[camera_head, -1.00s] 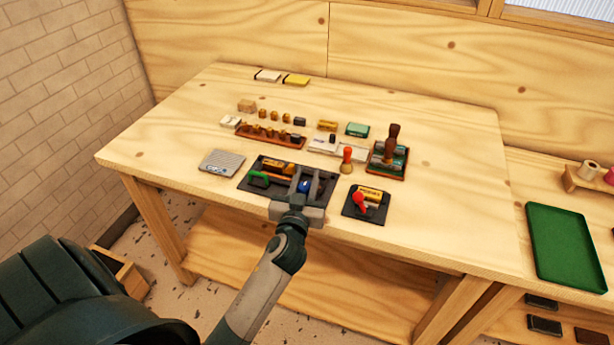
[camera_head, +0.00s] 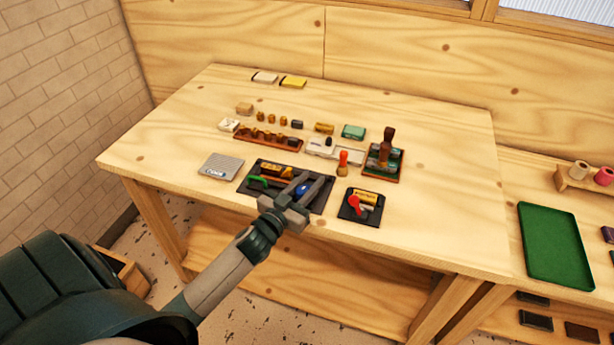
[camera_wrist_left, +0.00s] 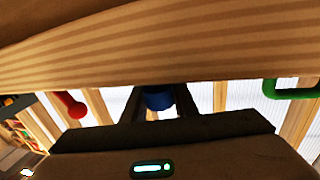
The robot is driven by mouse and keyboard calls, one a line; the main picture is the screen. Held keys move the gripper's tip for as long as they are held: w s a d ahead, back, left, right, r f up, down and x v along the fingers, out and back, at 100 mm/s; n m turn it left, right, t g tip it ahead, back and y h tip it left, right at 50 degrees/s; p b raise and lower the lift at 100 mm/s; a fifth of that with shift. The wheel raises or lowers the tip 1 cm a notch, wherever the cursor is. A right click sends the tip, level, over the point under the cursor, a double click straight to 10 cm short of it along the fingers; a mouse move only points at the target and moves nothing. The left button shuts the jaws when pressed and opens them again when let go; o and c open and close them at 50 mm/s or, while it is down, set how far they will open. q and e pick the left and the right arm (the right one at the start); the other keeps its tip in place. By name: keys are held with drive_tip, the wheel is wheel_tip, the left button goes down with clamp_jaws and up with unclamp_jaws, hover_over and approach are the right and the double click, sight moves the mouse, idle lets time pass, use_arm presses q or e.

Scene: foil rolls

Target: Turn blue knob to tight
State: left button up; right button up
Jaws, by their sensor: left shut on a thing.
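The blue knob (camera_head: 303,189) sits on a dark plate (camera_head: 249,188) near the front edge of the table. My left gripper (camera_head: 313,180) reaches over that plate with its two fingers on either side of the knob, shut on it. In the left wrist view the blue knob (camera_wrist_left: 158,98) shows between the dark fingers. Any mark for tight is too small or hidden. My right gripper is in neither view.
A green handle (camera_head: 263,182) is on the same dark plate. A red-handled switch (camera_head: 356,204) stands on a smaller plate to the right. Stamps and an orange-handled tool (camera_head: 343,162) stand behind. The table's front right is clear.

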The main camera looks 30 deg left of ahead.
use_arm(q)
drive_tip(key=m+h, duration=0.1)
drive_tip(key=h, duration=0.1)
drive_tip(key=m+h, duration=0.1)
drive_tip(key=shift+d+h, duration=0.3)
drive_tip(key=shift+h, duration=0.1)
drive_tip(key=shift+s+d+m+g+h, duration=0.15)
drive_tip(key=shift+m+g+h, duration=0.1)
drive_tip(key=shift+m+h, duration=0.3)
drive_tip(key=shift+w+d+m+g+h, duration=0.15)
drive_tip(key=shift+m+g+h, duration=0.2)
drive_tip(key=shift+h, duration=0.3)
drive_tip(key=shift+s+d+m+g+h, duration=0.15)
drive_tip(key=shift+m+g+h, duration=0.05)
drive_tip(key=shift+m+h, duration=0.35)
drive_tip(key=o, duration=1.1)
drive_tip(key=shift+s, duration=0.1)
